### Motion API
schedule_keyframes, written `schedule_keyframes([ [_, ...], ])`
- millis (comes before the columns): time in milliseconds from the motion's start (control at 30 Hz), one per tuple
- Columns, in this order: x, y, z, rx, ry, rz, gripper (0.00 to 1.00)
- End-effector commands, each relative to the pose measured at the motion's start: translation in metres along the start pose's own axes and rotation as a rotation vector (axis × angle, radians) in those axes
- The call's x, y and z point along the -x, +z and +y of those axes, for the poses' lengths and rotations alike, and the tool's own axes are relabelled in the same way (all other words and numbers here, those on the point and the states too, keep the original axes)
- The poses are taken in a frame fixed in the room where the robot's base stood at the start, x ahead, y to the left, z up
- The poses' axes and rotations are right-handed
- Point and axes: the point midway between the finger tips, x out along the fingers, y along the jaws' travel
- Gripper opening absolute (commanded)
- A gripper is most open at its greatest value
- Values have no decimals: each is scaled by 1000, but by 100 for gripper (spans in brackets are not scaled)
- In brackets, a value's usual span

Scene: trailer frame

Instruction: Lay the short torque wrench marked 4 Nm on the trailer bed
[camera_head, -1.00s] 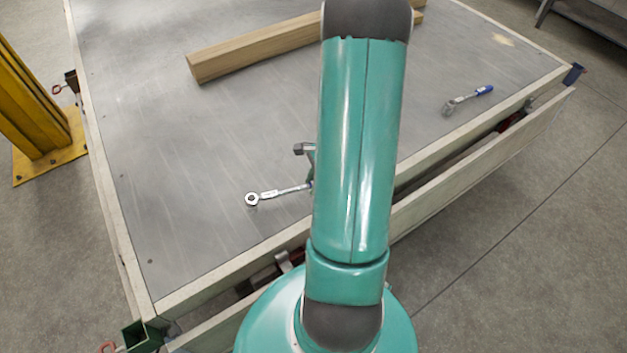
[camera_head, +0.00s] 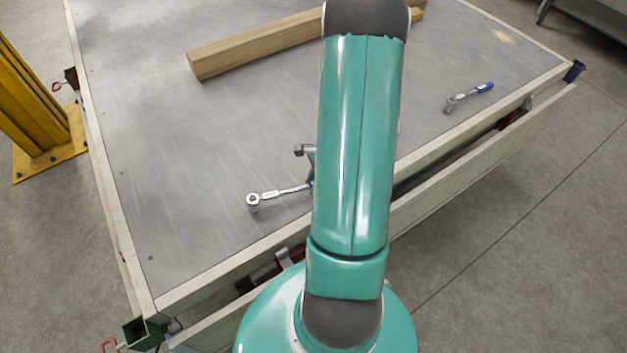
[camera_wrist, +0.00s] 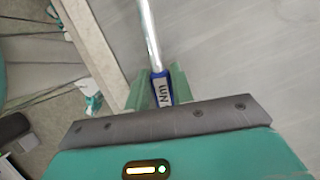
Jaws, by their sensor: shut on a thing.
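A torque wrench (camera_head: 280,192) with a bright shaft and round head shows left of my arm in the head view, over the near part of the trailer bed (camera_head: 200,150). Its handle end is hidden behind my arm. In the wrist view my gripper (camera_wrist: 161,88) is shut on the blue handle of this wrench (camera_wrist: 150,40), and its shaft points away from me. A label on the handle shows "Nm"; I cannot read the number. I cannot tell whether the wrench touches the bed. A second wrench (camera_head: 468,97) with a blue handle lies on the bed at the right.
A wooden beam (camera_head: 250,52) lies across the bed behind my arm. A pale rim (camera_head: 225,270) edges the bed, with a lowered side board (camera_head: 480,165) in front. A yellow post (camera_head: 35,95) stands at the left. The bed's left middle is clear.

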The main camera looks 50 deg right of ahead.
Motion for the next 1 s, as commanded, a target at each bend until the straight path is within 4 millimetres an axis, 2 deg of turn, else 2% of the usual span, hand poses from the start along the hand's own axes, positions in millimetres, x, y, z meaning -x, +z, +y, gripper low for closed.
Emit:
schedule_keyframes([
  [500, -8, -3, 0, -1, -1, 0, 0],
  [533, -8, -3, 0, 0, -1, 0, 29],
  [800, -8, -3, 0, 0, -1, 0, 82],
  [1000, -8, -3, 0, 0, 0, 0, 82],
])
